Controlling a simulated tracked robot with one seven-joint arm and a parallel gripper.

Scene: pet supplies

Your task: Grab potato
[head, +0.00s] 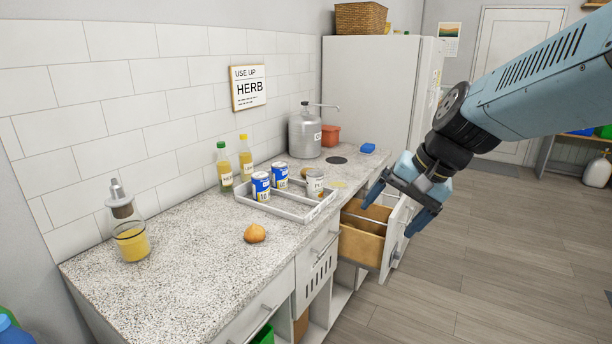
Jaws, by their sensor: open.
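The potato (255,233) is a small, round, orange-brown thing lying on the speckled countertop (190,262), near its front edge. Another brownish round item (307,172) sits farther back by the tray, too small to identify. My gripper (396,215) is open and empty, with its fingers apart. It hangs in the air in front of the counter, to the right of the potato and near the open drawer. It does not touch the potato.
A grey tray (289,212) with several cans stands behind the potato. Two bottles (224,168) and a metal canister (305,135) stand by the wall. A glass dispenser (131,240) is at left. An open wooden drawer (361,246) juts out below my gripper. Counter around the potato is clear.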

